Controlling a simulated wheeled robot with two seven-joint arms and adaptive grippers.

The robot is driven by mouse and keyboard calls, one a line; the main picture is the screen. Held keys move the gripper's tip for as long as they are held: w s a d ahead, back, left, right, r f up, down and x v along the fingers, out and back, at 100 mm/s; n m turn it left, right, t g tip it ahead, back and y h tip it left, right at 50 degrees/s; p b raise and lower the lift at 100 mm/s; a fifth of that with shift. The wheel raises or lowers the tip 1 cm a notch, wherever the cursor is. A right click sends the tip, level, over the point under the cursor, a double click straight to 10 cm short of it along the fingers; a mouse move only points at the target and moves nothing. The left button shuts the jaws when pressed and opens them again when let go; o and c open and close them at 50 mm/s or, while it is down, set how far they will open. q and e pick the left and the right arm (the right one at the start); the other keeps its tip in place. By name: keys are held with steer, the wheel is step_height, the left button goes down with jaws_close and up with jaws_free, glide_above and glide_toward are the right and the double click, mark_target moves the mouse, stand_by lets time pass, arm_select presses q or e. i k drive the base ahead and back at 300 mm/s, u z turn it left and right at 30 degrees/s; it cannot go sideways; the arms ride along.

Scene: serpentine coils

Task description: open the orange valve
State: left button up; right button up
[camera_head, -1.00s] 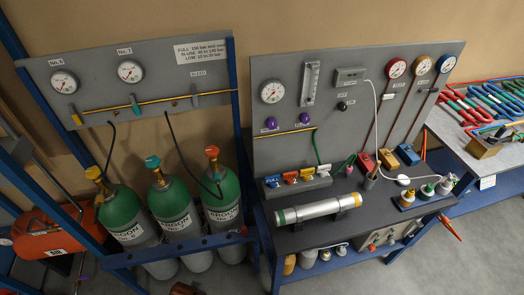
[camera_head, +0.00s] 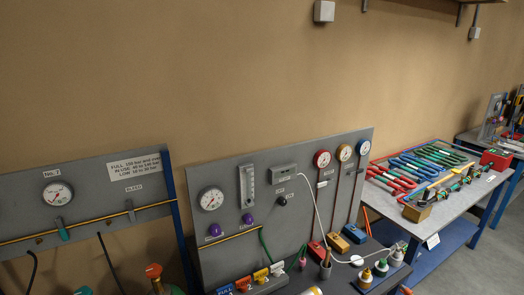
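An orange valve knob (camera_head: 153,270) shows at the bottom edge, left of the blue upright post. I cannot tell from this view how far the orange valve is turned. Neither of my grippers is in view.
A grey gauge panel (camera_head: 105,170) stands above the cylinders, with a black hose (camera_head: 107,258) hanging down. A second gauge panel (camera_head: 300,160) stands to the right, over a bench with coloured blocks. A table with serpentine coils (camera_head: 425,160) is further right.

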mark_target(153, 270)
steer(key=u, duration=0.65)
